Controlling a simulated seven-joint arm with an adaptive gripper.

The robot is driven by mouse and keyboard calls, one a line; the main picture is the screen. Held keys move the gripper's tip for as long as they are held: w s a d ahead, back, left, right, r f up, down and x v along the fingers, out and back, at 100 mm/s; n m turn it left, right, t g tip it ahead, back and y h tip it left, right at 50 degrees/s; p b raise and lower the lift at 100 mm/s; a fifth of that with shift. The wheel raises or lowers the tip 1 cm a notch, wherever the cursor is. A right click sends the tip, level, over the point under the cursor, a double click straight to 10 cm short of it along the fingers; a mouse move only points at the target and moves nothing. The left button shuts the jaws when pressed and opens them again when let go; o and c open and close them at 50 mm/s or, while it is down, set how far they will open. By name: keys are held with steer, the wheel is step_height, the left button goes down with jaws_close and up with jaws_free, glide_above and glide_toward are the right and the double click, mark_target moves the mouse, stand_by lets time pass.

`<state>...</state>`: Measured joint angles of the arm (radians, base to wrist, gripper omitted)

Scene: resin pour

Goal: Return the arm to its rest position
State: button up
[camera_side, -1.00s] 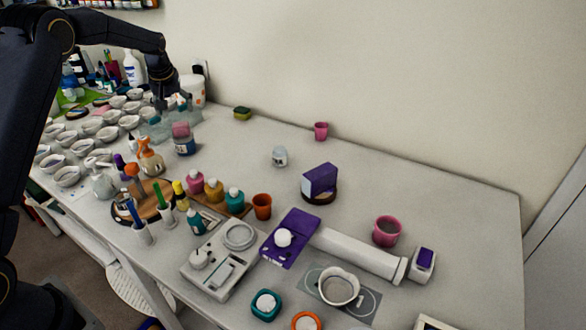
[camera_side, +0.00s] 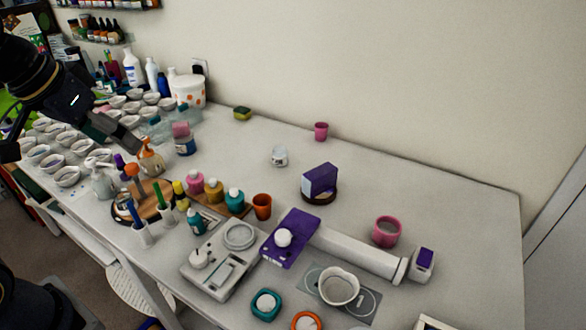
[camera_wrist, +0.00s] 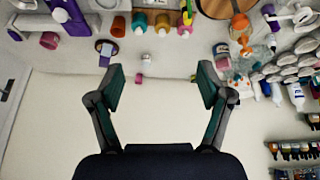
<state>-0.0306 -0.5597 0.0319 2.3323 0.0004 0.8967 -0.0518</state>
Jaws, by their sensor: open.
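My gripper (camera_wrist: 158,78) is open and empty in the wrist view, its two fingers spread wide with the pale wall between and beyond them. In the side view my gripper (camera_side: 118,138) is at the left, raised above the rows of white cups (camera_side: 66,176). Its fingertips point down and to the right and appear apart from everything. The exact gap above the cups is hard to judge.
The white table (camera_side: 440,300) carries bottles on a round wooden board (camera_side: 150,203), a scale (camera_side: 220,262), a purple box (camera_side: 320,180) and pink cups (camera_side: 387,231). A spotted bucket (camera_side: 187,90) stands at the back left.

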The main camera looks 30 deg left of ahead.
steer(key=shift+m, duration=0.7)
steer(key=s, duration=0.1)
steer(key=s+d+f, duration=0.1)
steer(key=s, duration=0.1)
steer(key=s+f, duration=0.1)
steer(key=shift+s+d+f, duration=0.25)
steer(key=shift+s, duration=0.1)
